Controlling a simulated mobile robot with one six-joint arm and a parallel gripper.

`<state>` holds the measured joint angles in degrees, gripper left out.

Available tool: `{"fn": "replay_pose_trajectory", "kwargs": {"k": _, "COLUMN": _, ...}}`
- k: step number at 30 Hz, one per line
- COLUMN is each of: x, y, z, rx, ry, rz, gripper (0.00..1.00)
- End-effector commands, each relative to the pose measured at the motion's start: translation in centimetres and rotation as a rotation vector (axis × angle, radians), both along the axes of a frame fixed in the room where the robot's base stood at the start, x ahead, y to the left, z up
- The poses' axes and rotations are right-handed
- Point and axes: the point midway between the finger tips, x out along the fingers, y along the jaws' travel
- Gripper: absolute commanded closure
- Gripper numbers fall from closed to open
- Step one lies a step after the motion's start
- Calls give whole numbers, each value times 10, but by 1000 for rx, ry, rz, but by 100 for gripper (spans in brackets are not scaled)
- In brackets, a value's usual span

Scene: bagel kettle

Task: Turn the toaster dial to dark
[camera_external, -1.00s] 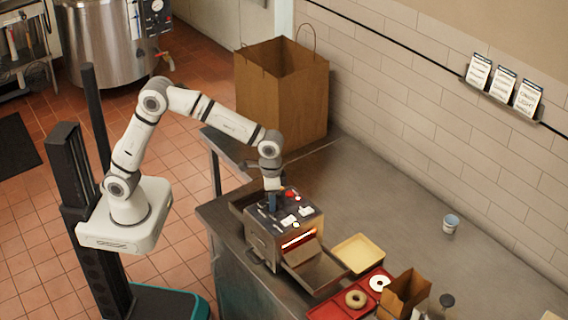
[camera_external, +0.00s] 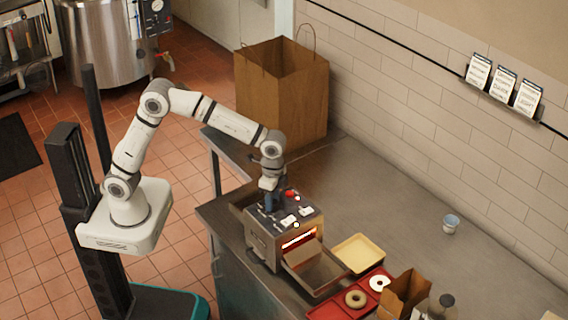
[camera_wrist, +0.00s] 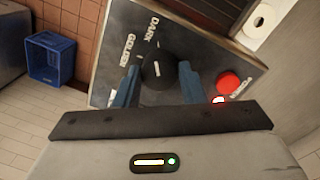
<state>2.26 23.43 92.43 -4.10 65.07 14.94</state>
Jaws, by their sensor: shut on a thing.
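The toaster (camera_external: 284,234) stands at the near left end of the steel counter, with a glowing red slot in its front. In the wrist view its top panel (camera_wrist: 110,85) shows the words DARK and GOLDEN beside a round black dial (camera_wrist: 158,70) with a white pointer mark. My gripper (camera_wrist: 160,82) is over the panel, its two blue fingers shut on either side of the dial. The gripper also shows from above the toaster in the external view (camera_external: 270,200). The red POWER button (camera_wrist: 229,81) is right of the dial, with a small lit lamp below it. Other dial labels, if any, are hidden.
A large paper bag (camera_external: 282,95) stands behind the toaster. A yellow tray (camera_external: 358,254), a red tray (camera_external: 330,309) with bagels and a small paper bag (camera_external: 404,294) lie to the right. The counter's right side is mostly clear around a small cup (camera_external: 451,224).

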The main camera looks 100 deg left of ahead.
Motion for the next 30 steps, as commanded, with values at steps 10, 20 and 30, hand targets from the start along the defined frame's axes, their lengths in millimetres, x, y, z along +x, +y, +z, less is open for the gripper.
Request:
{"fn": "replay_pose_trajectory", "kwargs": {"k": 10, "x": 0, "y": 0, "z": 1, "rx": 0, "ry": -1, "rz": 1, "gripper": 60}}
{"fn": "replay_pose_trajectory", "kwargs": {"k": 20, "x": 0, "y": 0, "z": 0, "rx": 0, "ry": 0, "rz": 1, "gripper": 42}}
{"fn": "replay_pose_trajectory", "kwargs": {"k": 30, "x": 1, "y": 2, "z": 23, "rx": -1, "ry": -6, "rz": 1, "gripper": 42}}
